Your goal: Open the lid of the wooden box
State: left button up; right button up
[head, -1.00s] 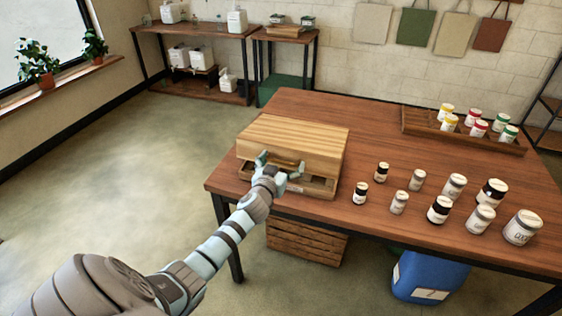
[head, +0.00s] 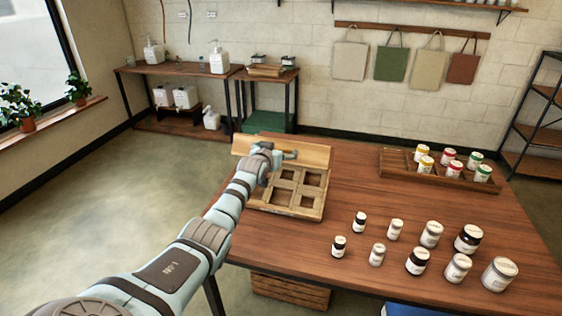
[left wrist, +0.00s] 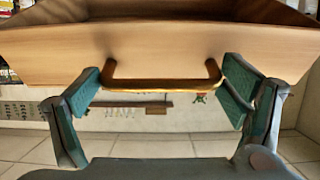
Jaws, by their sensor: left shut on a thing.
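The wooden box (head: 288,210) stands on the left part of the table with its lid (head: 316,153) raised, roughly upright at the back. Its inside shows several square compartments that look empty. My left gripper (head: 289,154) is at the raised lid, above the box. In the left wrist view the lid (left wrist: 150,42) fills the top, and the handle (left wrist: 163,86) lies between my fingers. My left gripper is shut on this handle. My left arm hides part of the box's left side. My right gripper is not in view.
Several white and dark jars (head: 431,235) stand on the table (head: 345,185) right of the box. A wooden rack (head: 400,170) with colour-banded jars is at the back right. A slatted crate (head: 290,291) sits under the table.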

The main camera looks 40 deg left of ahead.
pick_arm(q)
jog(key=shift+w+f, duration=0.1)
jog(key=shift+w, duration=0.15)
jog(key=shift+s+a+r, duration=0.2)
jog(key=shift+s+r, duration=0.05)
jog(key=shift+s, duration=0.25)
jog(key=shift+s+r, duration=0.15)
jog(key=shift+s, duration=0.05)
